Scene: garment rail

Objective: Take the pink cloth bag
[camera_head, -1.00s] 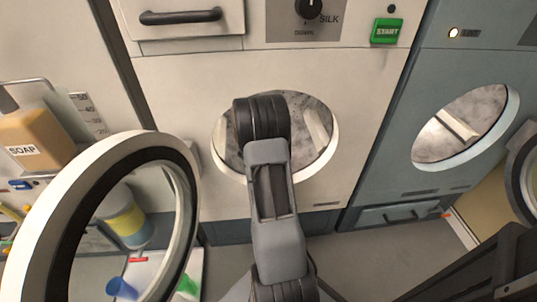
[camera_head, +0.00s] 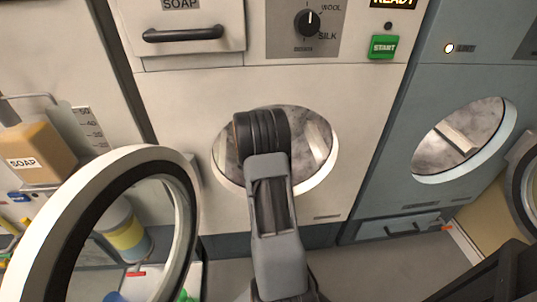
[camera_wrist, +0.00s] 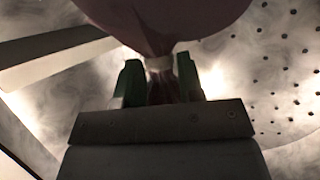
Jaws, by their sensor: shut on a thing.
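In the wrist view the pink cloth bag (camera_wrist: 165,20) hangs over the top of the picture, its upper part cut off by the frame. Its gathered neck has a pale tie around it. My gripper (camera_wrist: 161,82) has its green-tipped fingers on either side of the neck, shut on it. Around them is the perforated metal drum of a washer. In the head view my arm reaches into the round opening (camera_head: 318,125) of the white machine; my gripper and the bag are hidden there.
The open round door (camera_head: 40,235) stands at left of the opening. A pale drum paddle (camera_wrist: 50,60) is close to the bag at left. A soap bottle (camera_head: 38,150) is at far left, and a blue-grey machine (camera_head: 400,170) is at right.

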